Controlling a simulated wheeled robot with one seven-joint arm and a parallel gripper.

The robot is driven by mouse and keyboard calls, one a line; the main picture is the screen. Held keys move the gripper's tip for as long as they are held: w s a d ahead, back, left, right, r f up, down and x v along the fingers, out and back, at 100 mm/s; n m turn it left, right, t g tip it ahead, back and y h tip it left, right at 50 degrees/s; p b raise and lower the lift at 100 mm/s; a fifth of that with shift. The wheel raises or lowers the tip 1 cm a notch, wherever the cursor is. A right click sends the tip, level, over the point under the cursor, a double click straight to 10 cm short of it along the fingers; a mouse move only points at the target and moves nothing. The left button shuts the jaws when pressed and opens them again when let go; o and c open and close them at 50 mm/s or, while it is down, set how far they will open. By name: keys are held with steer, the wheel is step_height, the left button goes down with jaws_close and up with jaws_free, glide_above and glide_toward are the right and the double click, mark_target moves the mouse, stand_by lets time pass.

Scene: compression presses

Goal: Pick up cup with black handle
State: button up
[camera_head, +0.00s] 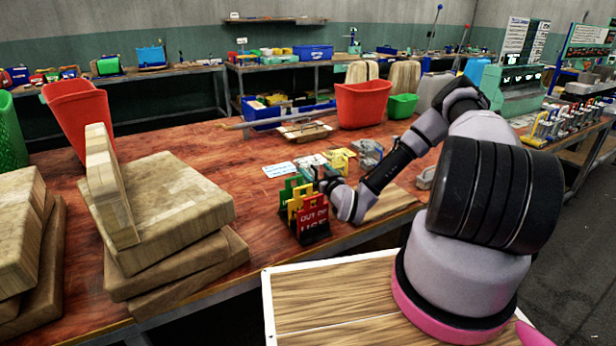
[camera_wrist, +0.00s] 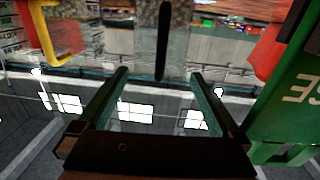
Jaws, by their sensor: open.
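In the wrist view, a black upright bar (camera_wrist: 163,40), which looks like the cup's black handle, stands in front of a grey, see-through-looking body. The rest of the cup is unclear. My gripper (camera_wrist: 158,76) is open and empty, with its two fingers spread on either side of the bar's line. The bar is beyond the fingertips, and no contact shows. In the head view, my gripper (camera_head: 325,177) is low over the table behind the sign rack, largely hidden, and I cannot make out the cup there.
Green, yellow and red signs (camera_head: 308,212) stand close beside my gripper; a green sign (camera_wrist: 292,105) fills the wrist view's right side. Stacked wooden boards (camera_head: 165,205) stand left, and a red bin (camera_head: 362,103) at the back. The table's middle left is clear.

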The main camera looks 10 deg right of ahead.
mark_target(312, 164)
steer(key=x, duration=0.7)
steer(key=shift+w+d+r, duration=0.1)
steer(key=shift+r, duration=0.2)
steer(key=shift+c, duration=0.3)
jaws_close()
